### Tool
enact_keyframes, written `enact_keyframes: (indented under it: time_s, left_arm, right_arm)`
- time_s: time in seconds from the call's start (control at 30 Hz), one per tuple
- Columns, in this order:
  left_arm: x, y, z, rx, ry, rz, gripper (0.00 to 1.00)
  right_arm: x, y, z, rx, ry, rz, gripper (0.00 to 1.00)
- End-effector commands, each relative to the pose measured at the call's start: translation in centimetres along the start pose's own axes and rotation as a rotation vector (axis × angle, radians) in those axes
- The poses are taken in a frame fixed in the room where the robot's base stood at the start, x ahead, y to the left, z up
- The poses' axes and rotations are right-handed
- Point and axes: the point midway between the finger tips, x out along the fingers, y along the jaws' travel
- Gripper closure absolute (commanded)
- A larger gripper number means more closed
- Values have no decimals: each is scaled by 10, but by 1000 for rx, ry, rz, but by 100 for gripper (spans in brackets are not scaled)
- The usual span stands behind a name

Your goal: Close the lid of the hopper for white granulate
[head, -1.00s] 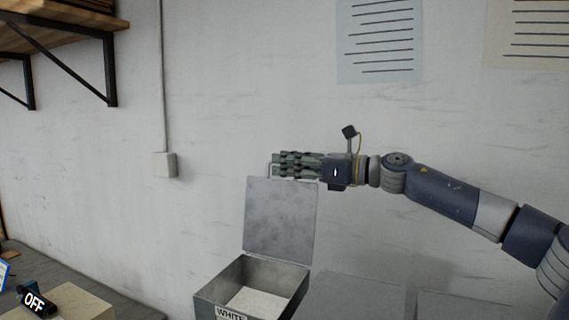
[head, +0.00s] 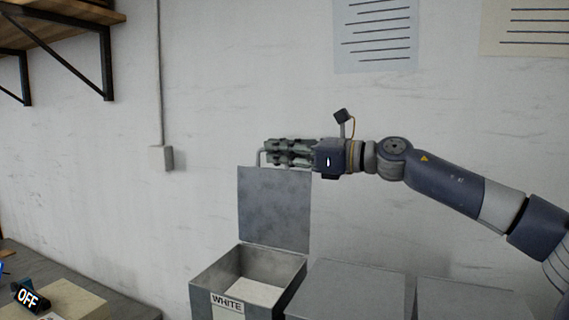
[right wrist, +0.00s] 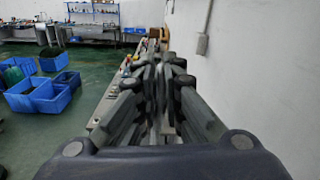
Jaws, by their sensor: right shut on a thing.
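The hopper for white granulate (head: 212,292) is a grey metal box labelled WHITE, low in the middle of the head view, with pale granulate (head: 255,291) inside. Its flat grey lid (head: 274,208) stands open, roughly upright, at the back of the box. A thin metal handle (head: 259,158) shows at the lid's top edge. My right gripper (head: 276,152) is at this top edge, shut on the handle; its fingers hide most of it. In the right wrist view the fingers (right wrist: 165,75) are close together. My left gripper is not in view.
Two grey closed boxes (head: 348,288) stand directly right of the white hopper. A wall is close behind the lid. A shelf (head: 62,12) hangs at the upper left.

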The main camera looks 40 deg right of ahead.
Motion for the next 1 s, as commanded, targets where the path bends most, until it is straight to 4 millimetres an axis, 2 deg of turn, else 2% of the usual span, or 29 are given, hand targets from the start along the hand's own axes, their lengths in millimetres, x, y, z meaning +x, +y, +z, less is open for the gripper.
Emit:
enact_keyframes:
  time_s: [0.03, 0.1, 0.4, 0.7, 1.0]
  left_arm:
    - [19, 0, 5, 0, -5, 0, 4]
    - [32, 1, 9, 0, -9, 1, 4]
    - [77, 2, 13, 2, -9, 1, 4]
    - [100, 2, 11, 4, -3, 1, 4]
    - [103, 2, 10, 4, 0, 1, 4]
  right_arm:
    - [0, 11, -6, -47, -4, -1, 100]
    - [0, 23, -5, -102, -3, -1, 100]
    - [0, 70, -4, -313, -4, -3, 100]
    - [0, 96, -5, -437, -5, -4, 100]
    - [0, 102, -4, -466, -5, -4, 100]
